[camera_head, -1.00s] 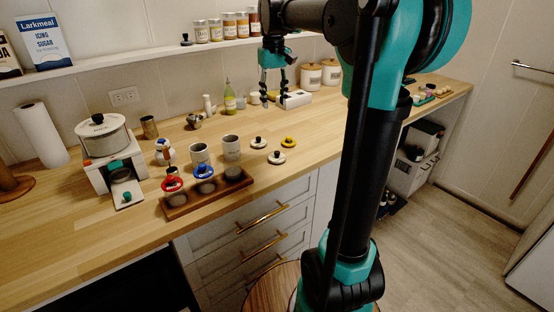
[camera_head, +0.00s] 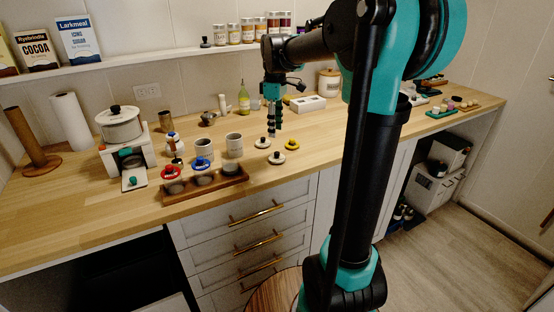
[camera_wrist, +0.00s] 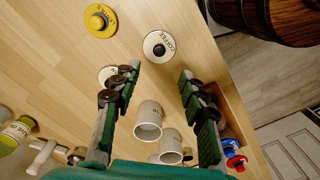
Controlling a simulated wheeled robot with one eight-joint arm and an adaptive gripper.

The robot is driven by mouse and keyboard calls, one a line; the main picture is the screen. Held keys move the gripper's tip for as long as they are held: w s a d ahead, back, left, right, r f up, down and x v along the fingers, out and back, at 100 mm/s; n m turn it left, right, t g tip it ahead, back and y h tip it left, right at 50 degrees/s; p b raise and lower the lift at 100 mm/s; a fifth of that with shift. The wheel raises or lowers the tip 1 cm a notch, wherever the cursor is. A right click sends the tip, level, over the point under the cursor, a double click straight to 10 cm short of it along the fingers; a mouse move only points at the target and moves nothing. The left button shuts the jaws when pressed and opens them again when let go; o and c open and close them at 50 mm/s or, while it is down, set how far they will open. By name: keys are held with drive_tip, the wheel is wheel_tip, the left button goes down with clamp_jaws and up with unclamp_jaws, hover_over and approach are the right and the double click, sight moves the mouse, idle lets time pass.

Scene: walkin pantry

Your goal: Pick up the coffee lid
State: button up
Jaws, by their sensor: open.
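The coffee lid (camera_wrist: 158,46) is a white disc with a black knob and the word COFFEE, lying flat on the wooden counter. In the head view it appears to be the front white lid (camera_head: 277,158). My gripper (camera_wrist: 160,73) is open and empty, fingers pointing down above the counter. In the wrist view the lid shows just beyond the fingertips, roughly between their lines. In the head view my gripper (camera_head: 274,133) is above and behind the lid, apart from it.
A yellow lid (camera_wrist: 101,20) and another white lid (camera_wrist: 112,75), partly hidden by a finger, lie close by. Grey canisters (camera_head: 234,145), a wooden tray (camera_head: 218,190) and red (camera_head: 171,172) and blue (camera_head: 201,163) lids stand to the left. The counter's front edge is near.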

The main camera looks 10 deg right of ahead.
sight(277, 152)
wheel_tip(277, 152, down, 4)
drive_tip(key=shift+d+f, duration=0.2)
drive_tip(key=shift+f, duration=1.1)
drive_tip(key=shift+d+f, duration=0.15)
drive_tip(key=shift+f, duration=1.15)
drive_tip(key=shift+c, duration=0.5)
clamp_jaws()
